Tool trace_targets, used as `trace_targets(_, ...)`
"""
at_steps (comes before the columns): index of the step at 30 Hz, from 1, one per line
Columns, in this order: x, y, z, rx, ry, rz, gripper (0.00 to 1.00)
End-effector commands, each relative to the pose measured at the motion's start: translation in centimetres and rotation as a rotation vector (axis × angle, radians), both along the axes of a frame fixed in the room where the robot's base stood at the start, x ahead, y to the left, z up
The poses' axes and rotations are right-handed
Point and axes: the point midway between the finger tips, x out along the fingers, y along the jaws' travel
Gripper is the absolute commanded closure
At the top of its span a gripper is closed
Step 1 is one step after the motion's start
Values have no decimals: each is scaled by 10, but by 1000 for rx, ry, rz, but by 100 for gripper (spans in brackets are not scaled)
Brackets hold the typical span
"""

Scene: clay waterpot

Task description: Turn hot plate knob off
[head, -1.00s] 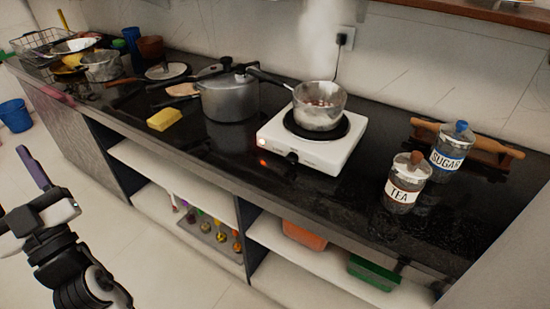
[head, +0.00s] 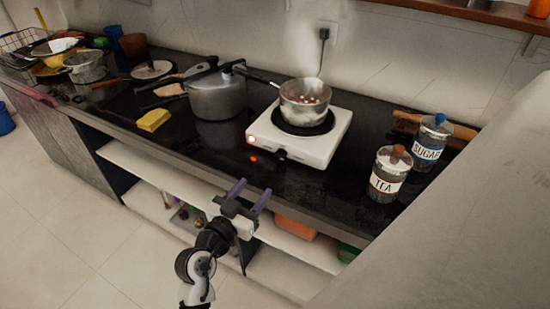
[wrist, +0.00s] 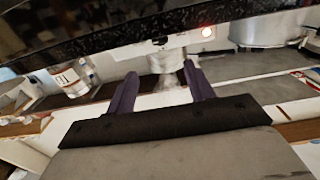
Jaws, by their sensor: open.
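The white hot plate (head: 318,150) stands on the black counter. Its small dark knob (head: 281,155) is on the front face, and a red light (head: 250,140) glows at the front left corner. Which way the knob points is too small to tell. My gripper (head: 253,189) is open and empty, with purple fingers. It is in front of the counter's edge, below and left of the knob, apart from it. In the wrist view the fingers (wrist: 158,82) are spread, with the hot plate's front and red light (wrist: 207,31) beyond them.
A steaming metal saucepan (head: 306,112) sits on the hot plate. A pressure cooker (head: 218,97) and yellow sponge (head: 153,120) are to the left. Tea (head: 389,176) and sugar (head: 428,142) jars stand to the right. The counter's front edge (head: 330,213) lies between my gripper and the hot plate.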

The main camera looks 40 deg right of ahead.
Motion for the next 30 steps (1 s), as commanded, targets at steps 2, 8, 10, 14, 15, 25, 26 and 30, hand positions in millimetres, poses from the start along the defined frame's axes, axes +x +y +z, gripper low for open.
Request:
trace_targets(2, 4, -14, 4, -3, 1, -3, 47)
trace_targets(8, 21, -54, 6, -5, 1, -2, 47)
trace_targets(10, 27, -68, 6, -4, 2, -2, 47)
trace_targets(14, 36, -90, 5, -4, 2, 0, 47)
trace_targets(15, 39, -96, 5, -4, 2, 1, 47)
trace_targets(25, 48, -116, 1, -2, 0, 3, 47)
trace_targets(26, 48, -116, 1, -2, -1, 3, 47)
trace_targets(30, 49, -116, 1, -2, -1, 3, 47)
